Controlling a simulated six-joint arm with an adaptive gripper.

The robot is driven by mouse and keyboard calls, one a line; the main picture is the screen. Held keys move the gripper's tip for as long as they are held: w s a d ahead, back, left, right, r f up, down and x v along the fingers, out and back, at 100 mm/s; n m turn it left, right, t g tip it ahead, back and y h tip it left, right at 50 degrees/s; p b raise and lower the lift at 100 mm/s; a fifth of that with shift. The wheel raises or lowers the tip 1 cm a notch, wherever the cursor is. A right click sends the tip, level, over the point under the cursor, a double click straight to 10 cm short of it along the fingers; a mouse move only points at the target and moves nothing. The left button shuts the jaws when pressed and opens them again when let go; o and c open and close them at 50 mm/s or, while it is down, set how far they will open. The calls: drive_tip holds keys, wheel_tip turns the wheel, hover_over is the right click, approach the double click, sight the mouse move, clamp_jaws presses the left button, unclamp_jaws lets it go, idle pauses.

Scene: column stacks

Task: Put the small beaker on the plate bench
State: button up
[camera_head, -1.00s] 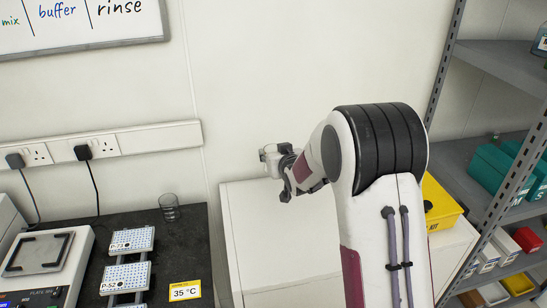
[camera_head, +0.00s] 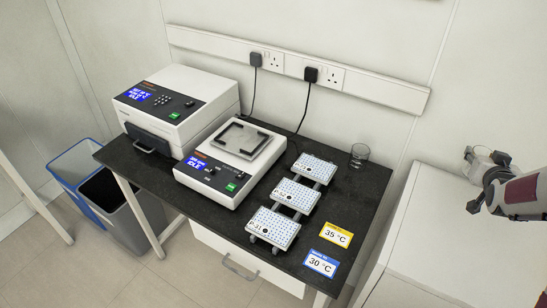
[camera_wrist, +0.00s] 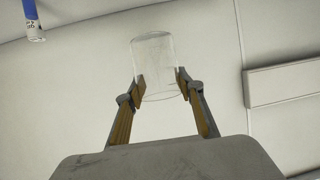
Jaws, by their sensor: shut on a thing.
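A clear glass beaker (camera_wrist: 154,58) is between the two fingertips of my gripper (camera_wrist: 160,84) in the wrist view, and the gripper is shut on it. In the head view my gripper (camera_head: 484,182) is at the right edge, above the white cabinet and to the right of the bench; the held glass is hard to make out there. The dark plate bench (camera_head: 345,215) fills the middle. Another clear beaker (camera_head: 359,155) stands upright at its back right corner.
Three white well plates (camera_head: 295,194) stand in a row on the bench. Left of them are a shaker (camera_head: 228,165) and a white instrument (camera_head: 180,100). Yellow (camera_head: 337,234) and blue (camera_head: 321,263) temperature labels lie on the right side. Bare bench lies between the back beaker and the yellow label.

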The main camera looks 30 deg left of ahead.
drive_tip(key=s+a+f+n+g+y, duration=0.1)
drive_tip(key=a+f+n+y, duration=0.1)
drive_tip(key=a, duration=0.7)
drive_tip(key=s+a+f+n+y, duration=0.1)
drive_tip(key=a+f+n+y, duration=0.1)
drive_tip(key=a, duration=0.7)
drive_tip(key=n+g+y, duration=0.3)
drive_tip(key=n+y, duration=0.1)
hover_over(349, 186)
drive_tip(key=shift+f, duration=0.65)
wheel_tip(349, 186, down, 6)
drive_tip(key=shift+f, duration=0.15)
drive_tip(key=shift+f, duration=0.1)
drive_tip(key=shift+f, duration=1.75)
drive_tip(key=shift+f, duration=0.1)
